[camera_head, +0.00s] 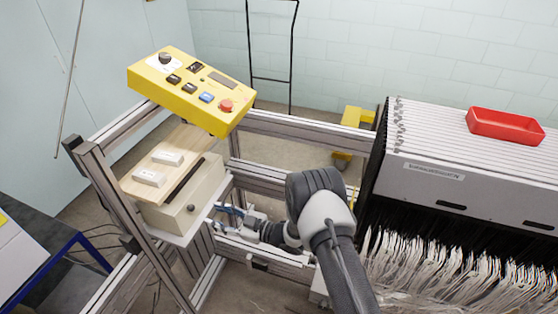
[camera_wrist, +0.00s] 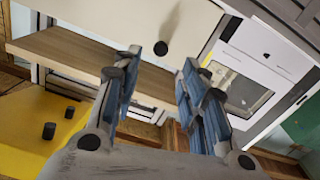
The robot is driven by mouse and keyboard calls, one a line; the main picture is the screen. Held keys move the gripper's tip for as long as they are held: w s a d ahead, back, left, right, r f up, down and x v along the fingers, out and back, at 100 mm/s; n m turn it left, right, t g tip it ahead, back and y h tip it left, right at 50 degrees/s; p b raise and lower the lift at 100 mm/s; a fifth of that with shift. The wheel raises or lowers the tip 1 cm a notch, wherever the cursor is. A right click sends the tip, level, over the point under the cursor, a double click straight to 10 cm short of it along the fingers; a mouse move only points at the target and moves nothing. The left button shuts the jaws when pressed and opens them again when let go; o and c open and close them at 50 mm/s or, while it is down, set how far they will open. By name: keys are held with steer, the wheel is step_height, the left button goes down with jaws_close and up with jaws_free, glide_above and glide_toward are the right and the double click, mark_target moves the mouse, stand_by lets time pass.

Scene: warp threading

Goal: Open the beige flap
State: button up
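The beige flap (camera_head: 206,193) is the front of a beige box below a wooden shelf, with a small dark round knob (camera_head: 191,208) on it. In the wrist view the flap (camera_wrist: 110,22) is a pale panel at the top, and its knob (camera_wrist: 162,48) shows above the gap between my fingertips. The flap looks shut. My gripper (camera_head: 228,211) is just right of the box in the head view. In the wrist view my gripper (camera_wrist: 157,60) has its two blue-padded fingers apart with nothing between them. The knob appears beyond the fingertips; the exact distance is unclear.
The wooden shelf (camera_head: 135,184) carries two small white blocks (camera_head: 149,177). A yellow control box (camera_head: 170,95) with buttons stands above it. Metal frame rails (camera_head: 270,175) surround the area. At the right is a warp machine with many threads (camera_head: 430,270) and a red tray (camera_head: 505,125).

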steer(key=w+p+v, duration=0.1)
steer(key=v, duration=0.9)
steer(key=w+d+r+m+t+h, duration=0.2)
steer(key=w+d+r+h, duration=0.3)
steer(key=r, duration=0.2)
steer(key=w+d+r+m+t+h, duration=0.2)
steer(key=w+d+r+h, duration=0.2)
steer(key=r, duration=0.4)
steer(key=shift+w+d+h+b, duration=0.35)
steer(key=shift+w+d, duration=0.2)
steer(key=shift+w, duration=0.35)
steer(key=g+y, duration=0.4)
steer(key=y, duration=0.6)
glide_toward(193, 209)
steer(key=shift+m, duration=0.3)
steer(key=b+x, duration=0.3)
steer(key=x, duration=0.6)
steer(key=shift+w, duration=0.1)
